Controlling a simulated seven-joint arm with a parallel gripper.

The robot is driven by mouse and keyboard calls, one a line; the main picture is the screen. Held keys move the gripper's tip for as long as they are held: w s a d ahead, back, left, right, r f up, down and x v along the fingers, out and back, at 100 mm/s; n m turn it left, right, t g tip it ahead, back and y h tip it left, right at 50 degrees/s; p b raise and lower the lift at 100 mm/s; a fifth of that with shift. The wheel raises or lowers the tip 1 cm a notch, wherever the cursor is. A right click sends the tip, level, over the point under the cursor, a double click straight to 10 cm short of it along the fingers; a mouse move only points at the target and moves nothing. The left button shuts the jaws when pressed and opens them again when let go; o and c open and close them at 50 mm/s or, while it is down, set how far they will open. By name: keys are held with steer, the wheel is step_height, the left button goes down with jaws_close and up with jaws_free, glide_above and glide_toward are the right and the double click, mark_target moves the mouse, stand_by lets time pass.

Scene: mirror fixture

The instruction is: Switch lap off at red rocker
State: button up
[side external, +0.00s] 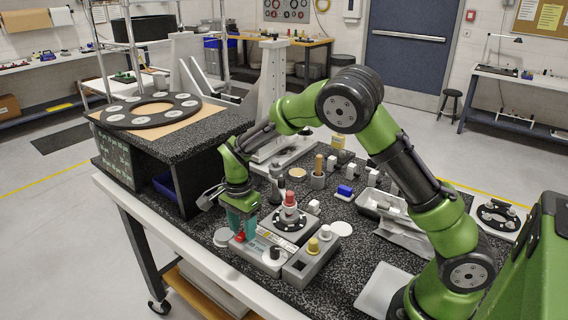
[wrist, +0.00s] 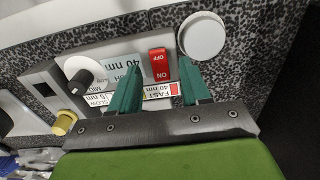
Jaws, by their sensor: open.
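The red rocker (wrist: 159,64), marked OFF and ON, is on the light control panel (wrist: 103,68) in the wrist view. It appears between the tips of my gripper's teal fingers (wrist: 160,78), which are open and apart. In the side view my gripper (side external: 240,226) points down over the left end of the grey control box (side external: 262,250). A small red part (side external: 240,237) shows right by the fingertips there; contact cannot be told. The lap (side external: 290,221) is a dark ringed plate behind the box, with a red-topped grey piece (side external: 289,204) on it.
A black-and-white knob (wrist: 80,76) and a yellow knob (wrist: 64,122) stand left of the rocker in the wrist view. A white disc (wrist: 202,36) lies close to its right. A tall grey stand (side external: 272,85) rises behind my gripper. A speckled raised shelf (side external: 200,140) is at left.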

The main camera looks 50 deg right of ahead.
mark_target(242, 233)
step_height(242, 233, up, 16)
steer(key=shift+r, duration=0.25)
stand_by(0.3)
steer(key=s+r+n+t+y, duration=0.1)
steer(key=s+r+n+t, duration=0.1)
steer(key=s+n, duration=0.5)
steer(key=s+d+r+n+t+y, duration=0.1)
steer(key=s+n+t, duration=0.4)
steer(key=s, duration=1)
steer(key=shift+r+n, duration=0.35)
steer(key=shift+n, duration=0.65)
